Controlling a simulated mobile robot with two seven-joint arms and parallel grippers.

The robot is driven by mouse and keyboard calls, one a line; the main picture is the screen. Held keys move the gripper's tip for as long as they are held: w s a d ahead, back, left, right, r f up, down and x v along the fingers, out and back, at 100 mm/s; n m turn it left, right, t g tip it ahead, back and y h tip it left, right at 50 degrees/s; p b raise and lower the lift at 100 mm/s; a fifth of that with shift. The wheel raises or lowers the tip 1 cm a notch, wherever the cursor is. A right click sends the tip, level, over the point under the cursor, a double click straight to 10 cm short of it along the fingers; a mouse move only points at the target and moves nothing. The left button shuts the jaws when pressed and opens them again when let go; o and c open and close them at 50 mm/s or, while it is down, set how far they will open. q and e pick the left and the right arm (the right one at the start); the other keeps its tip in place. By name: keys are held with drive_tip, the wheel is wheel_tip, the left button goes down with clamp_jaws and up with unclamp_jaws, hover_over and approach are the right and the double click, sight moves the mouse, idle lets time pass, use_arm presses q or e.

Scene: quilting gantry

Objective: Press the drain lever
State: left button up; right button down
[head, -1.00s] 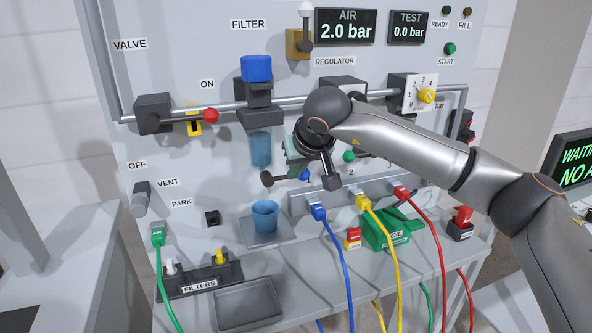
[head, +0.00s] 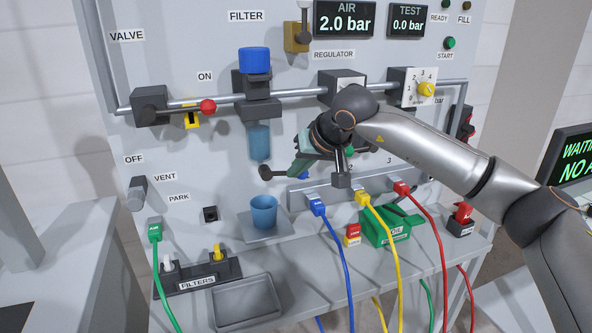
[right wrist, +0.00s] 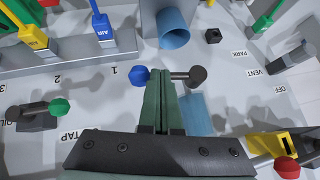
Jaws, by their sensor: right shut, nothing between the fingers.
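A short lever below the filter, probably the drain lever, has a dark round end (head: 265,172) and a blue knob (head: 303,175) at its other end. In the right wrist view its dark end (right wrist: 198,75) and blue knob (right wrist: 138,77) show on either side of my fingertips. My right gripper (head: 295,172) is shut and empty, its green fingers in front of the lever's rod. In the right wrist view the closed fingertips (right wrist: 165,74) cover the middle of the rod; I cannot tell whether they touch it. My left gripper is not in view.
A blue cup (head: 264,212) stands on a small shelf below the lever. The clear blue filter bowl (head: 259,142) hangs above. Blue (head: 317,206), yellow and red hose plugs sit to the right. A green-knobbed tap lever (right wrist: 60,107) is nearby.

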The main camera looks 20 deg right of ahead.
use_arm(q)
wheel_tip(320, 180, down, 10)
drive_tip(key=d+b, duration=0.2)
drive_tip(key=b, duration=1.2)
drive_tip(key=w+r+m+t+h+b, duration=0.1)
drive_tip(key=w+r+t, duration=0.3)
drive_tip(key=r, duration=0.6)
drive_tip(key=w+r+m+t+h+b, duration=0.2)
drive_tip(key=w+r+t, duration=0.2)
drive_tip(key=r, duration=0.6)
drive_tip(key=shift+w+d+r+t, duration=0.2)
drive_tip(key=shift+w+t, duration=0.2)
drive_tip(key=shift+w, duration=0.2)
use_arm(e)
wheel_tip(320, 180, down, 6)
drive_tip(key=a+m+t+y, duration=0.2)
drive_tip(key=m+y, duration=0.3)
drive_tip(key=y, duration=0.5)
drive_tip(key=shift+s+m, duration=0.1)
drive_tip(key=shift+m, duration=0.2)
